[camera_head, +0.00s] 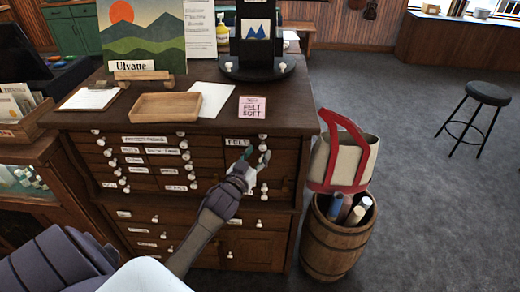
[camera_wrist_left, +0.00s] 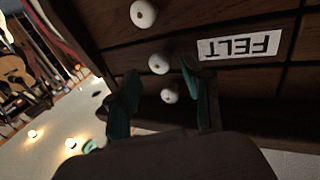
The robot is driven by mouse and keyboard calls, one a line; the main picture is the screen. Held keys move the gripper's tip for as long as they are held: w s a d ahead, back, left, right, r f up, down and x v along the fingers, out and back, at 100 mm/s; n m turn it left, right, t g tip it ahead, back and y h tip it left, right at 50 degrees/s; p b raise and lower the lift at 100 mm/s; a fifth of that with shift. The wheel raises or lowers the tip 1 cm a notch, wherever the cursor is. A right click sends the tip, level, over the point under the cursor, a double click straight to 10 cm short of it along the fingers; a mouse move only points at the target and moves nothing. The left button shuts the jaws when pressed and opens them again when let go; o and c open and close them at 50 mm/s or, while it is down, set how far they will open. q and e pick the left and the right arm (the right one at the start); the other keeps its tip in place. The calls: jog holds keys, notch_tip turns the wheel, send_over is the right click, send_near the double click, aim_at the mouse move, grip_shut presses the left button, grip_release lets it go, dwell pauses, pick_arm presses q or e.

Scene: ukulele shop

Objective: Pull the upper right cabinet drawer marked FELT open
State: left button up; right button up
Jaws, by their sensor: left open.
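The dark wood cabinet (camera_head: 200,215) has a white FELT label on its upper right drawer (camera_head: 238,141); the label shows upside down in the left wrist view (camera_wrist_left: 240,47). The drawer looks closed, flush with the front. White round knobs run down beside the label, including one by the drawer (camera_head: 262,136). My left gripper (camera_head: 257,156) is at the cabinet front, just below and right of the label. In the left wrist view its open fingers (camera_wrist_left: 160,78) stand either side of a white knob (camera_wrist_left: 159,64). I cannot tell if they touch it. My right gripper is out of view.
A wooden tray (camera_head: 166,107), a clipboard (camera_head: 89,98), a pink card (camera_head: 252,107) and a dark display stand (camera_head: 255,66) are on the cabinet top. A barrel (camera_head: 333,243) with a red-handled bag (camera_head: 342,155) stands at its right. Floor farther right is clear up to a stool (camera_head: 488,93).

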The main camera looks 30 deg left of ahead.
pick_arm(q)
jog(key=shift+w+a, duration=0.15)
jog(key=shift+w, duration=0.9)
grip_shut()
